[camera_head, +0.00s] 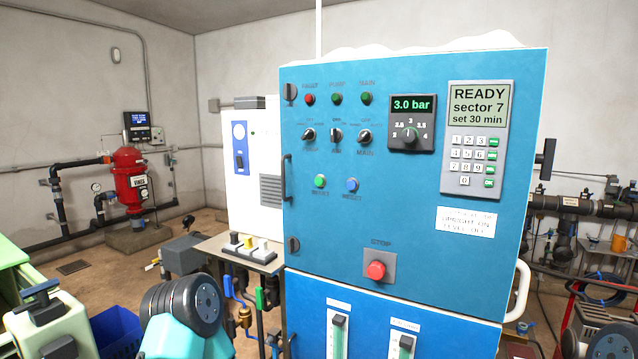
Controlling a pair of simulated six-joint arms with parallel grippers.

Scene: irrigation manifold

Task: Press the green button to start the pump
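The green button (320,181) is a small round push button on the front of the blue control cabinet (430,250), left of centre. A label sits under it, too blurred to read surely. A blue button (352,184) is just to its right, with a label that looks like RESET. A display (478,105) reads "READY sector 7 set 30 min", and a pressure dial (411,124) shows "3.0 bar". Neither gripper's fingers can be made out in the view, and nothing is seen touching the green button.
A red stop button (376,270) sits lower on the panel. Above the green button are rotary switches (336,135) and a row of lamps (336,98). A cabinet handle (286,178) sticks out at the left edge. The space before the panel looks clear.

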